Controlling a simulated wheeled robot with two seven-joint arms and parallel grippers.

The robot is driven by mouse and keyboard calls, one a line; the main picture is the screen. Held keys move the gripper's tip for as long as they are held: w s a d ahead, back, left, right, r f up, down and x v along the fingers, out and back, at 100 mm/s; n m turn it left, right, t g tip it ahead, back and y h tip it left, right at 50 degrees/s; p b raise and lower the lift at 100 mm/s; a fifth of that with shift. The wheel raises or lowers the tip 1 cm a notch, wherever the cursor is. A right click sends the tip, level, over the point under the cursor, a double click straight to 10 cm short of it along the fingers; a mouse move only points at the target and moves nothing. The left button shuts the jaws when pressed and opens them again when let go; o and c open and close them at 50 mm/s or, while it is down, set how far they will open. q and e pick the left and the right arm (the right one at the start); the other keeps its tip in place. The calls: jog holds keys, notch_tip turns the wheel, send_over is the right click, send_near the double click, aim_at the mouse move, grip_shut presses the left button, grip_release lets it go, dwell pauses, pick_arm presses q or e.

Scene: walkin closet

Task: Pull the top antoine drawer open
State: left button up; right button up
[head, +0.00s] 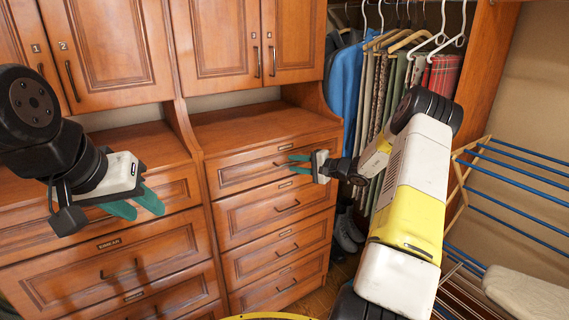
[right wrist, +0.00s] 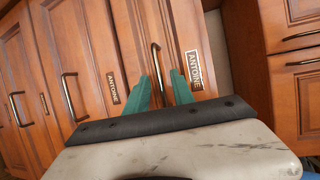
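The top antoine drawer (head: 240,174) is the uppermost wooden drawer of the right-hand column and is closed. Its dark bar handle (right wrist: 155,62) and its "ANTOINE" label (right wrist: 193,70) show in the right wrist view. My right gripper (head: 292,164) is in front of this drawer, close to the handle. In the right wrist view its two teal fingers (right wrist: 160,88) are apart, with the handle appearing between them. Contact with the handle cannot be made out. My left gripper (head: 150,204) is open and empty, in front of the left-hand drawers.
More closed drawers (head: 257,217) lie below, one also labelled "ANTOINE". Cabinet doors (head: 225,40) are above the counter (head: 245,122). Hanging clothes (head: 385,90) are beside the column on the right. A drying rack (head: 510,190) stands at far right.

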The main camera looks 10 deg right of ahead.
grip_shut()
dwell(1.4)
